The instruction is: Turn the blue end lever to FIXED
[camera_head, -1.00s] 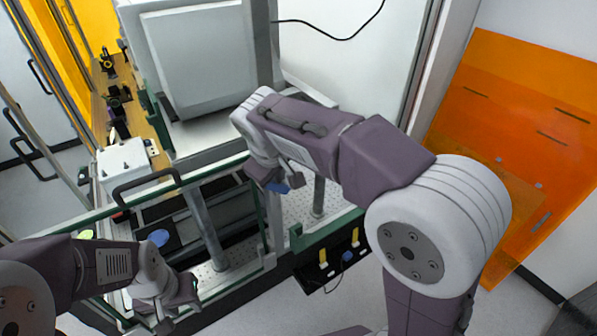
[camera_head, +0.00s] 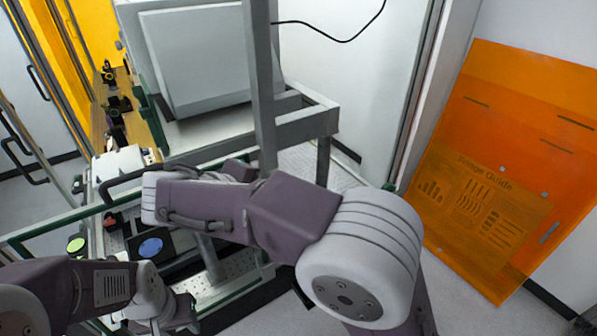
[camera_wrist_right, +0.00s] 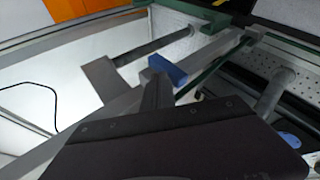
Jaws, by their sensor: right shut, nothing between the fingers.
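A small blue block (camera_wrist_right: 168,70), which looks like the blue end lever, shows in the right wrist view, just beyond the tip of my right gripper (camera_wrist_right: 156,88). The right gripper is shut with nothing between its fingers; I cannot tell whether it touches the blue block. No FIXED marking is readable. In the head view my right arm hides the right gripper and the blue block. My left gripper (camera_head: 170,322) is low at the left, partly cut off by the frame edge, and its finger gap is not clear.
A black handle (camera_head: 135,180) and grey beams (camera_head: 262,90) stand close to my right arm. An orange panel (camera_head: 490,215) stands at the right, with clear floor before it.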

